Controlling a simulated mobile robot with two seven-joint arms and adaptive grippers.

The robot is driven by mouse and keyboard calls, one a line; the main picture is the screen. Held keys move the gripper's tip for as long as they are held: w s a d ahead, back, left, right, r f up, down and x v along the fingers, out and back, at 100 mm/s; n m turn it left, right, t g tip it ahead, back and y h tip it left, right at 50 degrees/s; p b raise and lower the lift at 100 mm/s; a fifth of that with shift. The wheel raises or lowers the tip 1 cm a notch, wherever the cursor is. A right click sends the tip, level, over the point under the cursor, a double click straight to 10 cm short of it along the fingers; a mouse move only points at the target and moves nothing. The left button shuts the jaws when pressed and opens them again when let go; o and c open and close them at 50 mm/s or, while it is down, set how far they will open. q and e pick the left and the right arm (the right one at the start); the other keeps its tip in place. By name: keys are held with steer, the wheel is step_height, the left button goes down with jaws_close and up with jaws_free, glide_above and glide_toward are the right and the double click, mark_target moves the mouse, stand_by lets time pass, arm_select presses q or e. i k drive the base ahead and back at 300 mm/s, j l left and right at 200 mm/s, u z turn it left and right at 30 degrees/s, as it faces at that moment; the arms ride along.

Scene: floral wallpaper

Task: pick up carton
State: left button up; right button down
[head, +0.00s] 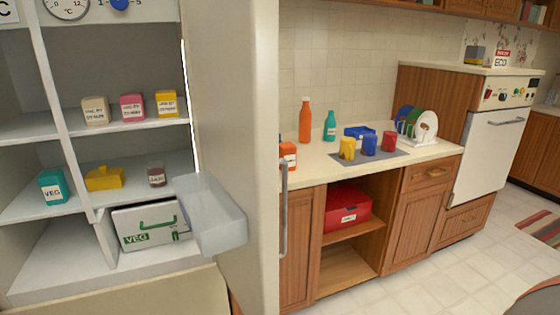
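Several things could be the carton; I cannot tell which is meant. On the upper shelf of the open fridge stand a beige carton (95,111), a pink carton (132,108) and a yellow carton (166,104). A small brownish labelled container (156,175) is on that level further right. An orange labelled container (289,154) stands on the counter, partly hidden by the fridge's side. Neither of my grippers is in the head view.
A yellow block (104,179) lies on the middle fridge shelf. A white VEG box (148,226) sits below, beside a translucent bin (210,214) that juts out. The counter holds bottles (305,121), cups (369,145) and a plate rack (416,127). A red box (347,206) fills the cabinet's upper shelf.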

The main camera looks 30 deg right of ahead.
mark_target(288, 149)
steer(key=z, duration=0.95)
steer(key=i+l+u, duration=0.1)
steer(key=u, duration=0.3)
steer(key=l+u, duration=0.2)
steer(key=u, duration=0.25)
steer(key=l+u, duration=0.2)
steer(key=u, duration=0.2)
steer(key=l+u, duration=0.45)
steer(key=l, duration=1.05)
steer(key=k+l, duration=0.1)
steer(key=l, duration=0.4)
steer(key=u, duration=0.05)
